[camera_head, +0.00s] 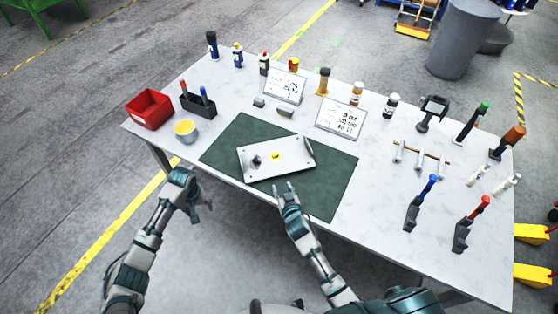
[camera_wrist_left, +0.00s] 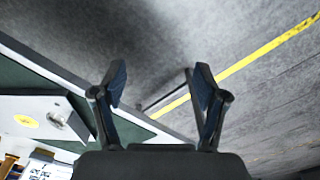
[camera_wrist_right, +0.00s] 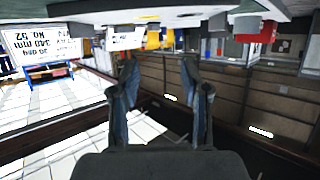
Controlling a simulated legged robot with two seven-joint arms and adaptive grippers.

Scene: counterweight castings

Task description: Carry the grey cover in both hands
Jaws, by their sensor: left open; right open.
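In the left wrist view part of the cover (camera_wrist_left: 12,108) shows at the left edge. My left gripper (camera_head: 203,207) is open and empty, off the table's front edge, left of the cover. It also shows open in the left wrist view (camera_wrist_left: 158,80). My right gripper (camera_head: 284,186) is open and empty at the mat's front edge, just in front of the cover, apart from it. It shows open in the right wrist view (camera_wrist_right: 158,65).
Bottles and two printed cards (camera_head: 341,118) stand behind the mat. Several upright tools (camera_head: 420,205) stand at the right. The mat around the cover is bare.

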